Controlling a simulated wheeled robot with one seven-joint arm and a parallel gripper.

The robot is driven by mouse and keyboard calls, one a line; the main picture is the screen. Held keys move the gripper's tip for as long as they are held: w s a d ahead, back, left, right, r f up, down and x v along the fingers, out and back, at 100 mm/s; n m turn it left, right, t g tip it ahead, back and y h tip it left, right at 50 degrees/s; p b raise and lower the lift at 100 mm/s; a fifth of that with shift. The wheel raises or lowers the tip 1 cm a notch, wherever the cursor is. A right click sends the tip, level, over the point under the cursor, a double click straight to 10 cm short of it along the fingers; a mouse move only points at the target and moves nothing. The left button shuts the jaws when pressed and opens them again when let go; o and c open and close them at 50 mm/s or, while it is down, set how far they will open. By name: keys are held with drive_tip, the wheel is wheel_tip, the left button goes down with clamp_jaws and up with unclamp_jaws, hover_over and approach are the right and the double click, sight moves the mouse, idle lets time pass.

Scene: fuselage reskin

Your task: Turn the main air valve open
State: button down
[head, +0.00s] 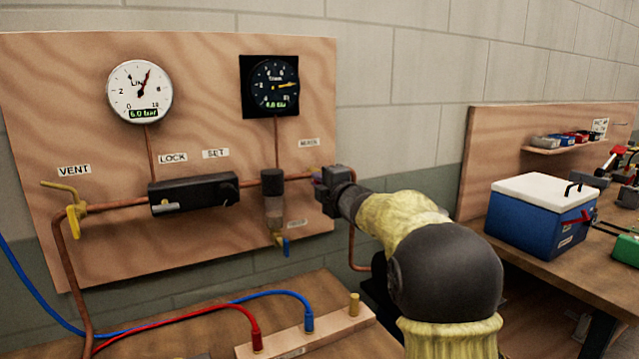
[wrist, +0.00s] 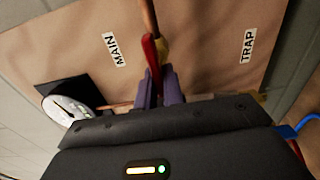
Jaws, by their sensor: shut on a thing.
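The main air valve shows in the wrist view as a yellow body (wrist: 163,48) with a red lever (wrist: 150,52), beside the MAIN label (wrist: 115,48). A copper pipe (wrist: 148,14) runs up from it, and the lever looks roughly in line with this pipe. My gripper (wrist: 159,78) has its purple fingers shut on the red lever. In the head view my gripper (head: 321,190) is at the right edge of the wooden panel (head: 210,70) and hides the valve there.
A white gauge (head: 140,91) and a black gauge (head: 272,85) sit on the panel. A black regulator (head: 193,193), a yellow vent valve (head: 75,212) and a clear trap bowl (head: 273,212) are left of my gripper. A blue cooler (head: 535,222) stands on the right bench.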

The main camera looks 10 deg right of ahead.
drive_tip(key=c, duration=1.5)
unclamp_jaws()
drive_tip(key=shift+s, duration=0.1)
drive_tip(key=b+v, duration=0.1)
drive_tip(key=v, duration=1.6)
drive_tip(key=shift+s+b, duration=0.1)
drive_tip(key=shift+b, duration=0.2)
drive_tip(key=shift+d+f, duration=0.1)
